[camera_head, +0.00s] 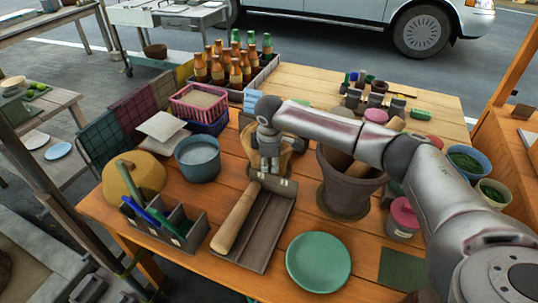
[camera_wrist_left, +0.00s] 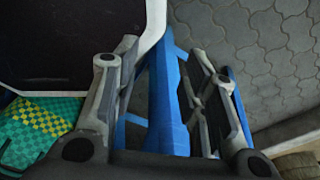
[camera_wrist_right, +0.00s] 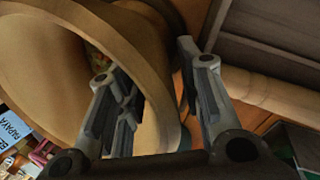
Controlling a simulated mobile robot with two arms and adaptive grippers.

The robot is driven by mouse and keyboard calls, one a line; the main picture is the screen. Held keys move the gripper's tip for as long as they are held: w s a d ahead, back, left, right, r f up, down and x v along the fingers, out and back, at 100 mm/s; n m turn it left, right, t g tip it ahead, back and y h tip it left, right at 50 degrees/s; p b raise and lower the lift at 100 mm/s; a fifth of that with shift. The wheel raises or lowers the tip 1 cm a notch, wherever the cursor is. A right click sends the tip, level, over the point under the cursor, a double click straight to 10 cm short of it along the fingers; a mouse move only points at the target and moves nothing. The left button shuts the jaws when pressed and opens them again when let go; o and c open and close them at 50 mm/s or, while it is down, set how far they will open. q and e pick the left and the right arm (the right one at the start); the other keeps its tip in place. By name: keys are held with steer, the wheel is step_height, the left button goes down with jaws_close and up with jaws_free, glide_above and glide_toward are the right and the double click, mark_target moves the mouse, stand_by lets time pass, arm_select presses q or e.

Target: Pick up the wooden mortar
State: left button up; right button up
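The wooden mortar (camera_head: 249,143) stands on the plank table behind the grey tray, partly hidden by my right gripper (camera_head: 269,163). In the right wrist view, the mortar's thick tan rim and wall (camera_wrist_right: 118,32) fill the upper left. My right gripper (camera_wrist_right: 158,105) is open there, with one finger over the mortar's opening and the other outside, the wall between them. Contact cannot be told. My left gripper (camera_wrist_left: 160,100) is open, away from the mortar over the ground. A blue bar (camera_wrist_left: 166,90) shows between its fingers, apparently not gripped.
A dark clay mortar (camera_head: 345,190) stands close right of the wooden one. A grey-blue pot (camera_head: 198,160) is at left. The grey tray (camera_head: 268,232) with a wooden pestle (camera_head: 237,217) lies in front, beside a green plate (camera_head: 318,262). Bottles (camera_head: 235,72) stand behind.

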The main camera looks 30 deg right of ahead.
steer(key=shift+f, duration=0.25)
jaws_close()
steer(key=shift+w+r, duration=0.15)
stand_by(0.4)
